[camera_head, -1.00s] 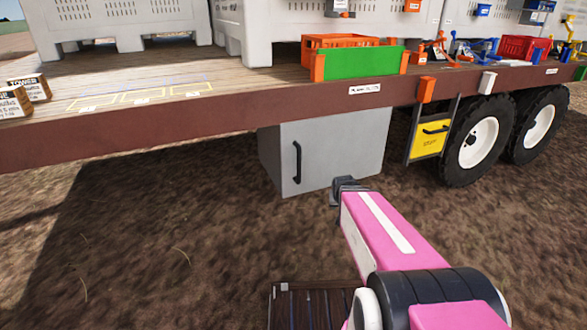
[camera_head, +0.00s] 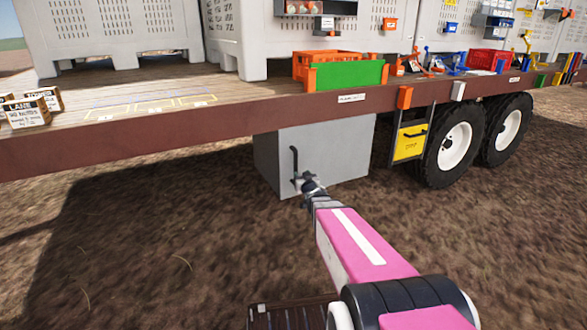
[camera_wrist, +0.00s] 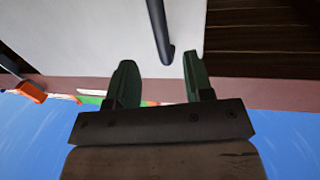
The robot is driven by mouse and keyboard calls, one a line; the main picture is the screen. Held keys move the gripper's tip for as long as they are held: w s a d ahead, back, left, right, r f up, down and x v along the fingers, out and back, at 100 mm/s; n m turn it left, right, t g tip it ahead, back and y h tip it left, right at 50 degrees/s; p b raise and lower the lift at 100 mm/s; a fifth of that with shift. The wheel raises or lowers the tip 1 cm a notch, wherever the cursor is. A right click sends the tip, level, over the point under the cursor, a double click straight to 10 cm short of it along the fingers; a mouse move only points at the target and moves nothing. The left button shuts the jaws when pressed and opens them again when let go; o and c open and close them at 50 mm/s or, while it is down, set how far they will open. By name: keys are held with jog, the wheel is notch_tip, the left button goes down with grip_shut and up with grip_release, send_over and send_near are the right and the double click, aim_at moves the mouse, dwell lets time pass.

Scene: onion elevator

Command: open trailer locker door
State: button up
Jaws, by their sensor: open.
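The trailer locker (camera_head: 335,155) is a grey box hung under the trailer deck, and its front door looks shut. A black upright handle (camera_head: 294,160) is at the left of the door. My gripper (camera_head: 304,181) is at the lower part of the handle and partly hides it. In the wrist view, my gripper (camera_wrist: 159,60) has its two dark green fingers spread apart. The handle (camera_wrist: 158,25) runs down from the top of that view against the pale door (camera_wrist: 105,35). Its end shows between the fingertips, apart from both; its depth relative to them is unclear.
The trailer deck edge (camera_head: 190,140) runs just above the locker. A yellow box (camera_head: 409,142) and trailer wheels (camera_head: 455,146) stand to the right. An orange crate with a green front (camera_head: 347,75) sits on the deck above. Bare ground (camera_head: 140,250) lies clear to the left.

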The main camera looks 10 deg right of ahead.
aim_at(297, 166)
jog(key=w, duration=0.6)
jog(key=w+a, duration=0.1)
jog(key=w, duration=0.3)
jog(key=shift+w+a, duration=0.1)
grip_shut()
